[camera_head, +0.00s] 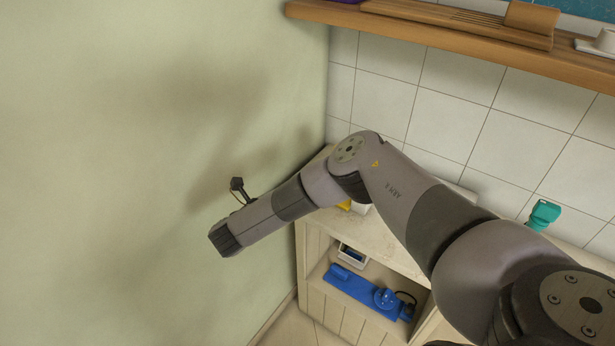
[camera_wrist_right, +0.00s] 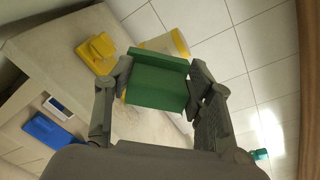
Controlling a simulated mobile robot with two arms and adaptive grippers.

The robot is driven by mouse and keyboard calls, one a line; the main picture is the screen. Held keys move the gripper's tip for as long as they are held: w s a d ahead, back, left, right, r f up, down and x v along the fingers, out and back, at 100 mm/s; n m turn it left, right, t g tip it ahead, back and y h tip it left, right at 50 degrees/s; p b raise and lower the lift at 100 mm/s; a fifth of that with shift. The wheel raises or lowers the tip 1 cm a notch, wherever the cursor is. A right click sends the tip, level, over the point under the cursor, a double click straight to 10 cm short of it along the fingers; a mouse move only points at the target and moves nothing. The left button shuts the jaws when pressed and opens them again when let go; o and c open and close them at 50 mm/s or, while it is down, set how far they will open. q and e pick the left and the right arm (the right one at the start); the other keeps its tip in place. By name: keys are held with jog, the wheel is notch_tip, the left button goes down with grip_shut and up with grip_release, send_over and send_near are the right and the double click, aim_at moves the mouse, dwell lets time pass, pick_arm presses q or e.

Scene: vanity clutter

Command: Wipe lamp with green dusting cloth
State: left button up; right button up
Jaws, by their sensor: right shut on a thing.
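My right gripper (camera_wrist_right: 158,82) is in the right wrist view, its two fingers closed on the sides of a green block-shaped thing (camera_wrist_right: 155,88), which looks like the green dusting cloth. In the head view my right arm comes in from the right and bends toward the left wall; its fingers and the green cloth cannot be made out there. I cannot pick out the lamp for certain. A blue thing with a round part and a dark cord (camera_head: 385,298) lies in the open shelf of the cabinet. My left gripper is not in view.
The pale cabinet (camera_head: 312,240) stands in the corner below a wooden wall shelf (camera_head: 450,52). A yellow thing (camera_wrist_right: 98,50) shows beyond the gripper, with a larger yellow-and-white thing (camera_wrist_right: 165,45) behind the cloth. A teal thing (camera_head: 543,213) stands at the right. The green wall is close by.

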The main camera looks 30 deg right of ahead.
jog(key=b+x, duration=0.2)
jog(key=x, duration=0.5)
jog(key=shift+b, duration=0.35)
jog(key=shift+b+x, duration=0.45)
jog(key=shift+x, duration=0.55)
dwell(0.6)
jog(key=shift+r, duration=0.15)
